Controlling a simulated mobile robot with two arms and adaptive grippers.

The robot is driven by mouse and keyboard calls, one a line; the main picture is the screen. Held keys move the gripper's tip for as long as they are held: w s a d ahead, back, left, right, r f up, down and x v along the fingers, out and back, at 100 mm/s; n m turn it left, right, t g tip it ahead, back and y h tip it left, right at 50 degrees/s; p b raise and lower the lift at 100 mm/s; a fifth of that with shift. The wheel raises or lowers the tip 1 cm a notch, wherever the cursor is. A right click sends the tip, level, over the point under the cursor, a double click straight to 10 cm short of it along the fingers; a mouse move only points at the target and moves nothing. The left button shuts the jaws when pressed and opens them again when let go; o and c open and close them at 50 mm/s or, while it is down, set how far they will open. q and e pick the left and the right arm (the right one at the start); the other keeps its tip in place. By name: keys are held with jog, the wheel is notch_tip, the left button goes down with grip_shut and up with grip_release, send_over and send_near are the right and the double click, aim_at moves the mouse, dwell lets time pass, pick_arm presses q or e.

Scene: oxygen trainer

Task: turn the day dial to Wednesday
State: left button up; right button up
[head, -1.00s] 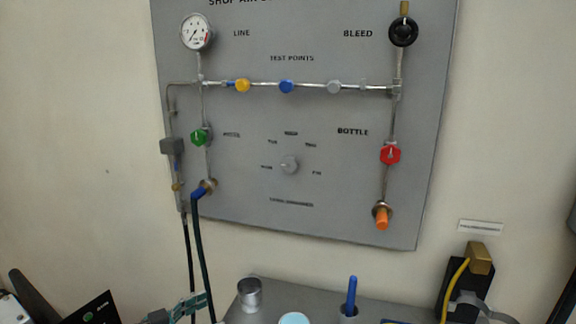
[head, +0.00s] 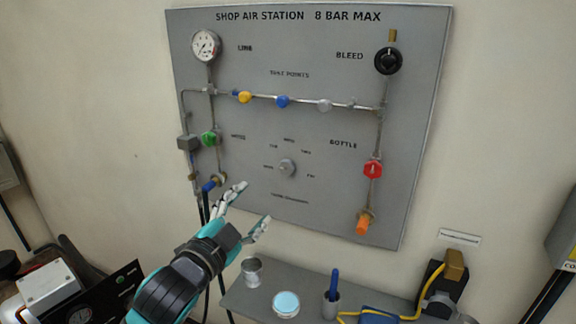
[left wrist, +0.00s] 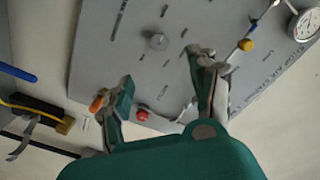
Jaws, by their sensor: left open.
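The day dial (head: 287,167) is a small grey round knob low in the middle of the grey panel (head: 300,225). Small day labels form an arc around it, with the Wednesday label (head: 289,140) at the top. I cannot read which label its mark points at. My left gripper (head: 252,205) is open and empty, below and left of the dial, in front of the panel. In the left wrist view the dial (left wrist: 157,41) shows beyond the gap between the two open fingers (left wrist: 162,76), not touched. My right gripper is not in view.
A green valve (head: 210,139) and a hose end (head: 213,183) are left of the dial. A red valve (head: 373,169) and orange plug (head: 363,224) are right. Below, a grey shelf (head: 240,299) holds a metal cup (head: 252,270), a light-blue-topped tin (head: 286,304) and a blue-handled tool (head: 333,285).

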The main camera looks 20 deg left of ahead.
pick_arm(q)
jog(key=p, duration=0.1)
send_near(286, 169)
jog(key=w, duration=0.2)
jog(key=w+p, duration=0.1)
jog(key=w, duration=0.2)
jog(key=w+p, duration=0.1)
jog(key=w, duration=0.1)
jog(key=shift+w+d, duration=0.25)
jog(key=shift+d, duration=0.15)
jog(key=shift+w+d, duration=0.1)
jog(key=shift+w, duration=0.6)
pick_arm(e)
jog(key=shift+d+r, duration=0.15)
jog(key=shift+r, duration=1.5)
pick_arm(q)
jog(key=c, duration=1.1)
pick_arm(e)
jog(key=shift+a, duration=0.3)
